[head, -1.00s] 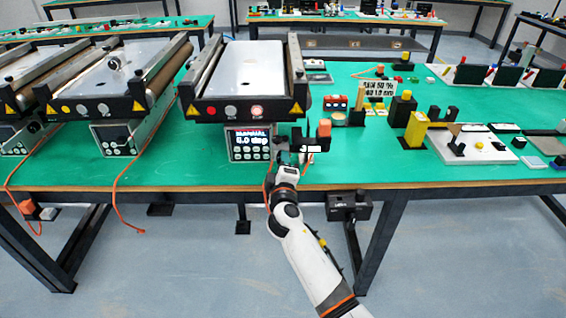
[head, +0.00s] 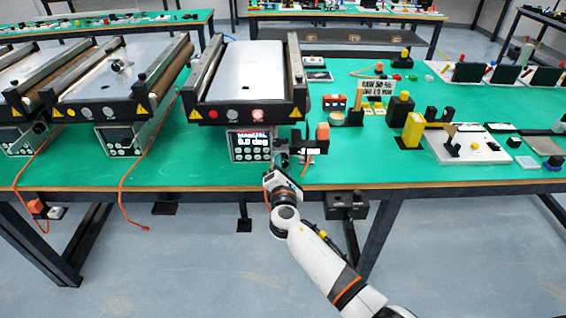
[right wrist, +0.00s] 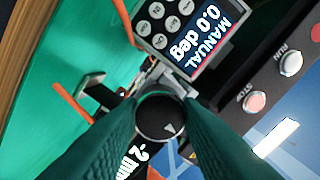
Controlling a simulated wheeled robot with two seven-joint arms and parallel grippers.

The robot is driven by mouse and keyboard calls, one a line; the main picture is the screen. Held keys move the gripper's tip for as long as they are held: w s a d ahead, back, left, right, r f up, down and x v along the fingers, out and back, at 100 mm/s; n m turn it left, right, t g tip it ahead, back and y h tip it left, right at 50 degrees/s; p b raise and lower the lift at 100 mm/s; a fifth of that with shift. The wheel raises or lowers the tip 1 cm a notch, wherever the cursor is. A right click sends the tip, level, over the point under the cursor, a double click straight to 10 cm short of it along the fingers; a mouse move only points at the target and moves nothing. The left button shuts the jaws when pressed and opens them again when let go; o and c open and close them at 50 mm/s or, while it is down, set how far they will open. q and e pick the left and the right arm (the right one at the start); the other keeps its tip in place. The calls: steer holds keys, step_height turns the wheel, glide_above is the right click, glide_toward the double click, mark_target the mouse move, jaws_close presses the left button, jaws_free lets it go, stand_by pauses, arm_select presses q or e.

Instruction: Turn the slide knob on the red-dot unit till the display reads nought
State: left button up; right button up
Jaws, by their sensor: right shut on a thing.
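The red-dot unit (head: 247,75) is the conveyor in the middle of the head view, with a red dot (head: 214,114) on its front panel. Its display (head: 252,137) shows "MANUAL 0.0 deg", clearest in the right wrist view (right wrist: 205,35). The round black knob (right wrist: 160,118) with a white pointer lies between the dark green fingers of my right gripper (right wrist: 158,125). In the head view my right gripper (head: 283,163) is just right of the display box, shut on the knob. My left gripper is not in view.
In the wrist view, STOP (right wrist: 254,101) and RUN (right wrist: 291,62) buttons are nearby, and white "-2 mm" lettering (right wrist: 133,163) shows beside the knob.

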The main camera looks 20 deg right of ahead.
steer(key=n+p, duration=0.1)
steer(key=n, duration=0.1)
steer(key=r+n+p, duration=0.1)
steer(key=n, duration=0.1)
steer(key=shift+w+d, duration=0.1)
steer(key=shift+w, duration=0.05)
steer(key=shift+f+n+p, duration=0.15)
steer(key=shift+n+p, duration=0.6)
steer(key=shift+n, duration=0.85)
steer(key=o, duration=0.7)
steer(key=shift+o, duration=1.4)
steer(key=shift+w+f, duration=0.1)
steer(key=shift+f, duration=0.15)
steer(key=v, duration=1.2)
